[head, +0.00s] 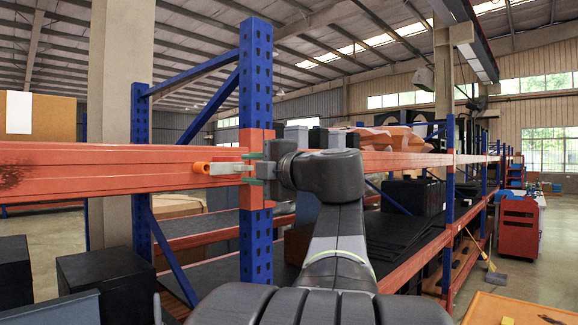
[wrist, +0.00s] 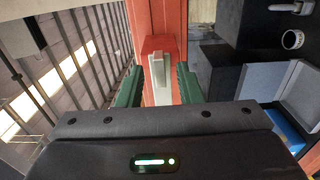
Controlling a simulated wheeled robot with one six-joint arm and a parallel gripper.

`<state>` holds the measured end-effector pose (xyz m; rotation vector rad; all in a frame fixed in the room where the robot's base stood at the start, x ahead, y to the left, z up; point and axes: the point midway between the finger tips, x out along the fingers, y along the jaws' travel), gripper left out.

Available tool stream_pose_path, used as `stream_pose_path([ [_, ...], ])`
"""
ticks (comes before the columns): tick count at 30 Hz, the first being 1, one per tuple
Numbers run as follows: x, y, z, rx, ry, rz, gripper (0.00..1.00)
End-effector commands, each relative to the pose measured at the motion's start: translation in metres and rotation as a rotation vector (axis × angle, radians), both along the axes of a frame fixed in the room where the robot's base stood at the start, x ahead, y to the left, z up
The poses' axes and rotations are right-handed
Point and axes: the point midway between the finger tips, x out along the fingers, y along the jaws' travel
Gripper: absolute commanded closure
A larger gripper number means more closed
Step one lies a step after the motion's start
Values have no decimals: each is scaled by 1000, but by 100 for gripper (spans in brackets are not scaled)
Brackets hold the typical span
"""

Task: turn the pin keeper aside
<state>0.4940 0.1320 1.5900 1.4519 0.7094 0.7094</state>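A pale grey bar (head: 230,168), which looks like the pin keeper, lies along the face of the orange beam (head: 100,170) in the head view. A short orange cylinder (head: 201,167) is at its left end. In the wrist view the pale bar (wrist: 162,75) runs lengthwise between my green fingers, with an orange-red part (wrist: 155,43) at its far end. My gripper (head: 251,169) is at the bar's right end, by the blue upright. In the wrist view my gripper (wrist: 159,88) is open, with one finger on each side of the bar and gaps visible.
The blue rack upright (head: 256,90) stands right behind my gripper. Black boxes (head: 105,280) stand at lower left, and dark bins (head: 413,196) sit on the shelf at right. A red cabinet (head: 519,228) stands farther right; open floor lies near it.

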Motion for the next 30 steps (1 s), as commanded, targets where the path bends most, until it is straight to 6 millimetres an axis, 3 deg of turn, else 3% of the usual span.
stream_pose_path([
  [14, 7, 10, 0, 0, 0, 0, 67],
  [19, 7, 9, 0, 0, 0, -1, 99],
  [30, 7, 9, -1, -8, -9, 0, 100],
])
